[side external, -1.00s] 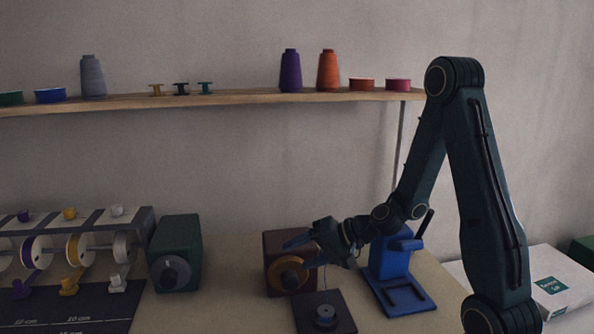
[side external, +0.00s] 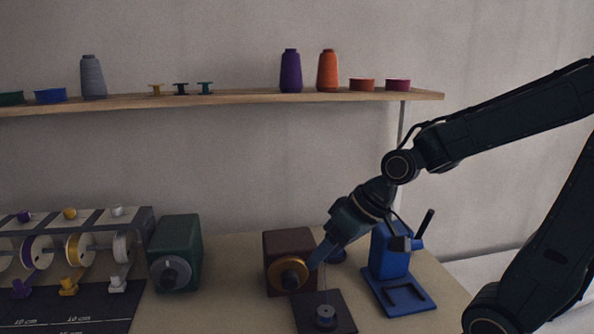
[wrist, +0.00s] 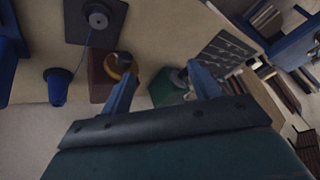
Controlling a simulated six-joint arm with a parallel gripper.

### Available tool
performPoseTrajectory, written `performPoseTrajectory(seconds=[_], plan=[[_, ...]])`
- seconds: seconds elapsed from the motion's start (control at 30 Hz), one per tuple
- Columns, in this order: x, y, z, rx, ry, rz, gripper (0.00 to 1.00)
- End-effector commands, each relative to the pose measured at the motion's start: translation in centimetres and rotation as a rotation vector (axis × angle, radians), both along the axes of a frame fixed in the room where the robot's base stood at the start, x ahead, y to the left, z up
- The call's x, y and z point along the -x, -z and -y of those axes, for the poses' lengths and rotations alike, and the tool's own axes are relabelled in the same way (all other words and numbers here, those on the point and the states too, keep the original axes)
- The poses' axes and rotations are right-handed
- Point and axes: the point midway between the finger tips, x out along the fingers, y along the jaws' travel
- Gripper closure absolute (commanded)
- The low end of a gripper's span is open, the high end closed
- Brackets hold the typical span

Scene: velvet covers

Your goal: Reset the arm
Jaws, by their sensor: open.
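My gripper (side external: 318,258) points down and to the left in the side view, close in the picture to the brown box (side external: 274,248) with the brass ring and dark knob. Its fingers are blue. In the wrist view my gripper (wrist: 166,82) shows its two fingers spread apart with nothing between them. The brown box (wrist: 100,82) shows beside the left finger, and the green box (wrist: 168,98) shows between the fingers. I cannot tell from the side view whether a fingertip touches the brown box.
A blue press-like stand (side external: 392,262) is right of my gripper. A dark plate (side external: 340,308) with a round weight (side external: 325,316) lies in front. The spool rack (side external: 100,228) is at the left. A wooden shelf (side external: 240,98) with thread cones runs along the wall above.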

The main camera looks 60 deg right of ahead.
Motion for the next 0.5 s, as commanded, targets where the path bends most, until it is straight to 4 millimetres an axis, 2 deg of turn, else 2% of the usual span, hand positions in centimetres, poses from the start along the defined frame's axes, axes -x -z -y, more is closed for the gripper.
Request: performPoseTrajectory(seconds=[0.2, 0.5], plan=[[3.3, -2.6, -0.1, 0.117, -0.036, -0.005, 0.39], [8.1, -5.3, 0.4, 0.216, -0.038, -0.013, 0.39]])
